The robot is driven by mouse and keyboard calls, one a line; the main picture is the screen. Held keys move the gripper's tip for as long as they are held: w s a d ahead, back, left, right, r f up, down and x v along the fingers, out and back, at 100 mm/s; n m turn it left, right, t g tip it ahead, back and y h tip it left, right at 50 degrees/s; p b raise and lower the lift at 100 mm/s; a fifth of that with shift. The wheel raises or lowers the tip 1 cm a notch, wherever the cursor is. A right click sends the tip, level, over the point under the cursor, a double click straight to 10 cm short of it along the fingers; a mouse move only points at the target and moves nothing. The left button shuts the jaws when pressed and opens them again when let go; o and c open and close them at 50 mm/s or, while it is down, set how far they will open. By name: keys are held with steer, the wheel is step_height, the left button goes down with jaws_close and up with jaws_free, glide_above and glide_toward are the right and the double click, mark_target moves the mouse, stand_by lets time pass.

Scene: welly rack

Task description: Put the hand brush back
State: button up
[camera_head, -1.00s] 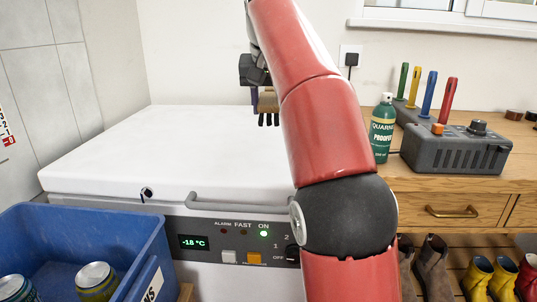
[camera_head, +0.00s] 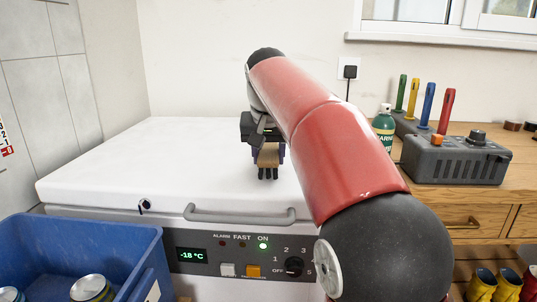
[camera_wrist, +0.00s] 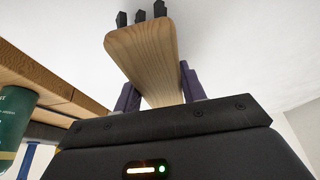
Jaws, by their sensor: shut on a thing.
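The hand brush (camera_head: 268,158) has a pale wooden body and dark bristle tufts. My gripper (camera_head: 267,150) is shut on it over the white lid of the chest freezer, with the bristles pointing down. Whether the bristles touch the lid, I cannot tell. In the wrist view the wooden body of the brush (camera_wrist: 146,62) extends away from between the two purple fingers of my gripper (camera_wrist: 160,92). Dark tufts show at its far end. My red arm reaches across the right half of the head view and hides part of the lid.
The chest freezer (camera_head: 110,160) has a front handle (camera_head: 240,217) and a control panel. A blue crate (camera_head: 130,262) with cans stands at front left. A wooden bench (camera_head: 465,198) at right bears a green spray can (camera_head: 384,123) and a grey boot dryer (camera_head: 455,158). Boots stand below.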

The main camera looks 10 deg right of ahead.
steer(key=shift+f, duration=0.4)
steer(key=o, duration=1.2)
steer(key=shift+c, duration=0.2)
steer(key=shift+b, duration=0.35)
steer(key=v, duration=0.2)
steer(key=p+v, duration=0.1)
steer(key=v, duration=0.5)
steer(key=shift+a, duration=0.4)
steer(key=shift+s, duration=0.1)
